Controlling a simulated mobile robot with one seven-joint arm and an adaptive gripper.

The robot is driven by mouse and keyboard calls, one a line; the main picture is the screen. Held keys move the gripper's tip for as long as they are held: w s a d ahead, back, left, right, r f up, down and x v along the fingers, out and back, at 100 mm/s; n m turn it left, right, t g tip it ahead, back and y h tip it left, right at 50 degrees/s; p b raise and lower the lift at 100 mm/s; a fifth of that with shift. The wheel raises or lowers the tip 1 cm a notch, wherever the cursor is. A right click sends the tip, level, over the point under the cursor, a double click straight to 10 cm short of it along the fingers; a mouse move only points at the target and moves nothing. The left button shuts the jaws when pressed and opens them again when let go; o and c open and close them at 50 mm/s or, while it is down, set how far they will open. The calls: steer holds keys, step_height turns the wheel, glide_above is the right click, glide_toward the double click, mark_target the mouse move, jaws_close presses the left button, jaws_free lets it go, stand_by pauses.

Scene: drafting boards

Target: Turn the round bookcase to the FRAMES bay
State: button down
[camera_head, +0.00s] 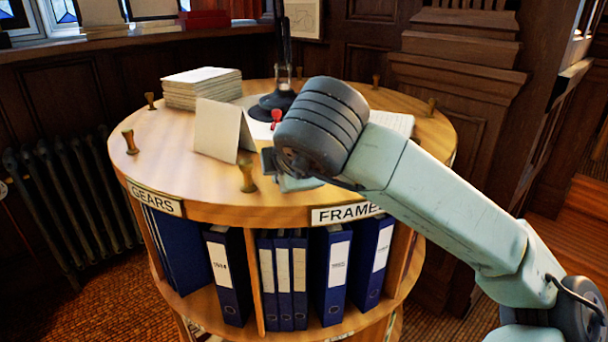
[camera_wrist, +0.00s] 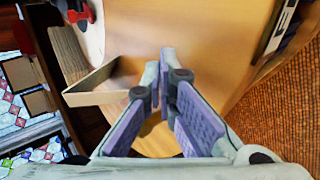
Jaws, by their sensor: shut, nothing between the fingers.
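The round wooden bookcase (camera_head: 180,170) stands in front of me, with upright knobs around its top rim. Its GEARS label (camera_head: 155,200) is at the front left and its FRAMES label (camera_head: 343,213) at the front, partly covered by my arm. My gripper (camera_wrist: 160,82) is shut and empty, low over the bookcase top (camera_wrist: 215,35) in the wrist view. In the head view its fingers are mostly hidden behind my wrist, just right of the front knob (camera_head: 248,177). I cannot tell whether they touch that knob.
A folded blank card (camera_head: 222,130), a stack of papers (camera_head: 201,88) and a dark lamp-like stand (camera_head: 280,95) are on the top. Blue binders (camera_head: 228,275) fill the bays below. A radiator (camera_head: 70,200) is at left; a wooden pillar (camera_head: 455,90) is behind right.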

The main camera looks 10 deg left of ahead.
steer(key=shift+s+a, duration=0.25)
steer(key=shift+a, duration=0.6)
